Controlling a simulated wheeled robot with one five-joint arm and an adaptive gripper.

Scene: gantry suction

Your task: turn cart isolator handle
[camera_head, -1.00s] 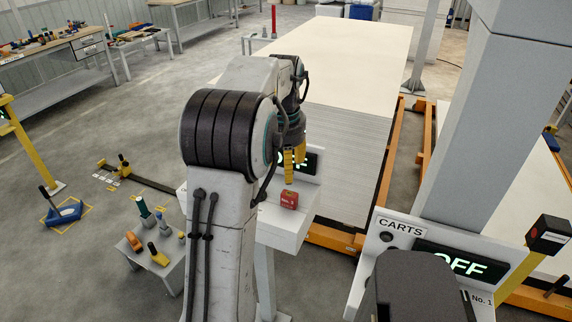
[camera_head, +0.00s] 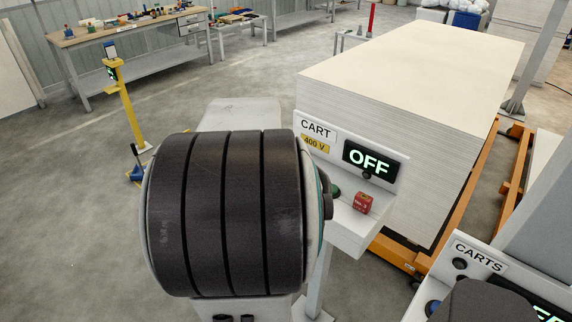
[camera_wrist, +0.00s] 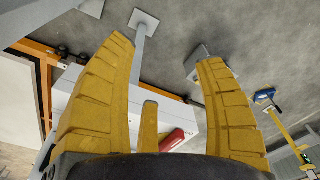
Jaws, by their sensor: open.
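The cart isolator panel (camera_head: 322,152) is a white box on a post, labelled CART and 400 V. Its display (camera_head: 370,160) reads OFF. A red block (camera_head: 362,203) sits on its lower ledge, and a dark green part shows to its left. In the wrist view the white box (camera_wrist: 190,117) and the red block (camera_wrist: 178,138) lie beyond my gripper (camera_wrist: 164,50). Its two ribbed yellow fingers are spread wide. A yellow bar (camera_wrist: 148,127) shows between them; I cannot tell whether it is the handle or touches a finger. My arm hides the gripper in the head view.
A tall stack of pale boards (camera_head: 400,110) stands behind the panel on orange rails (camera_head: 465,200). A CARTS panel (camera_head: 475,258) is at the lower right. A yellow post (camera_head: 127,110) and a workbench (camera_head: 130,45) stand at the left. The floor between is open.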

